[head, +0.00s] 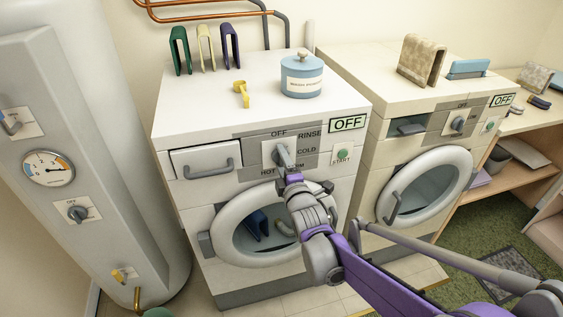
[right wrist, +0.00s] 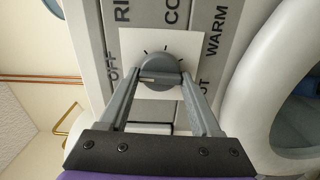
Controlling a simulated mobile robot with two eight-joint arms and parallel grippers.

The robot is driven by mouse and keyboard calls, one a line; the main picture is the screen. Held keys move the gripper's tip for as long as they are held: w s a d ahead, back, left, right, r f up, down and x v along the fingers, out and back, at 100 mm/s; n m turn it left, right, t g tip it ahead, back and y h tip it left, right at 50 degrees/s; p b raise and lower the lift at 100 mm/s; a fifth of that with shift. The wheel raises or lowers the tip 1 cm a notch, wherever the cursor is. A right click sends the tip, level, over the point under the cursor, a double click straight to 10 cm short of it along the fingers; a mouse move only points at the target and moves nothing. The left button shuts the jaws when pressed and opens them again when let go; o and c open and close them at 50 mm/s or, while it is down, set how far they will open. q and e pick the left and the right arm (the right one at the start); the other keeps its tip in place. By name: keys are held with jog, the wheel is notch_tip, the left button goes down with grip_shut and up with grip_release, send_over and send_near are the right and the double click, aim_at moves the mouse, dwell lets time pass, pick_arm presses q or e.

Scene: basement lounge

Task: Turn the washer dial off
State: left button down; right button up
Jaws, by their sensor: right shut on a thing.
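The washer dial (head: 281,150) is a grey knob on a white square plate on the front panel of the left machine. The words OFF, RINSE, COLD, WARM and HOT surround it. In the right wrist view the dial (right wrist: 162,66) lies between the two fingertips of my right gripper (right wrist: 160,78), which is shut on its raised grip. In the head view my right gripper (head: 284,163) reaches the dial from below and partly hides it. I cannot tell which word the dial points to. The display (head: 348,123) above reads OFF. My left gripper is not in view.
The washer's round door (head: 225,243) is below my gripper, and a drawer (head: 207,160) is left of the dial. A START button (head: 342,154) is right of it. A blue tub (head: 302,80) stands on top. A second machine (head: 398,160) stands to the right.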

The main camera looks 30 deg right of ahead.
jog(key=shift+n, duration=0.3)
dwell(0.4)
jog(key=o, duration=1.3)
jog(key=shift+o, duration=0.2)
jog(key=shift+s, duration=0.1)
jog(key=v, duration=1)
jog(key=shift+s+p, duration=0.3)
jog(key=shift+p, duration=0.15)
jog(key=shift+a, duration=0.15)
